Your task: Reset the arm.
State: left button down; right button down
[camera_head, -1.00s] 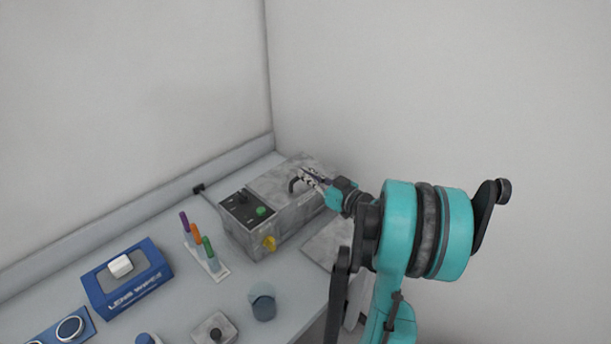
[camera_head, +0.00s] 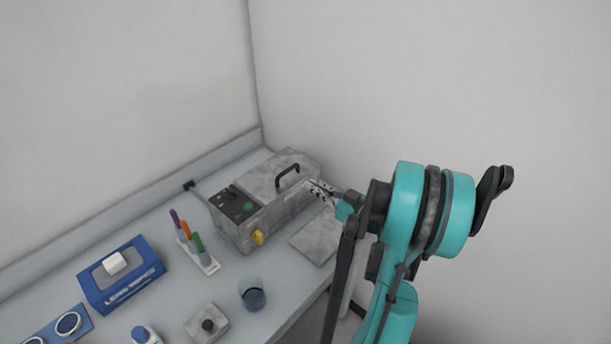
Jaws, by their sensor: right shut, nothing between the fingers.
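My right gripper (camera_head: 322,190) is shut and empty. It is at the right side of the grey interferometer box, near its side face and above the grey plate in front of it; I cannot tell whether it touches the box. My teal right arm comes in from the right. The interferometer (camera_head: 262,201) stands at the back corner of the bench, with a black handle (camera_head: 287,175) on its lid, a dark panel with a green button (camera_head: 249,206) and a yellow knob (camera_head: 258,238). The lid looks closed. My left gripper is not in view.
A grey plate (camera_head: 318,240) lies right of the box. A rack (camera_head: 207,264) holds purple, orange and green pens. A blue lens wipes box (camera_head: 122,277), a glass beaker (camera_head: 252,293), a grey block with a black knob (camera_head: 207,324) and a bottle (camera_head: 144,335) stand nearer. Walls close the back.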

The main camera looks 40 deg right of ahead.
jog(key=shift+s+f, duration=0.25)
jog(key=w+a+g+y, duration=0.1)
jog(key=a+g, duration=0.1)
jog(key=a, duration=0.4)
jog(key=a+f+g, duration=0.1)
jog(key=a+g, duration=0.1)
jog(key=a, duration=0.5)
jog(key=w+a+f+g+y, duration=0.1)
jog(key=a+g, duration=0.1)
jog(key=a, duration=0.4)
jog(key=shift+w+a+g+y, duration=0.3)
jog(key=shift+w+a+g, duration=0.05)
jog(key=shift+a+g, duration=0.05)
jog(key=s+a+g+h, duration=0.1)
jog(key=s+a, duration=0.2)
jog(key=s+a+g+h, duration=0.1)
jog(key=s+a, duration=0.3)
jog(key=s+a+g+h, duration=0.1)
jog(key=s+a, duration=0.2)
jog(key=s, duration=0.1)
jog(key=shift+a+r+m+h, duration=0.15)
jog(key=shift+m+h, duration=0.15)
jog(key=shift+h, duration=0.1)
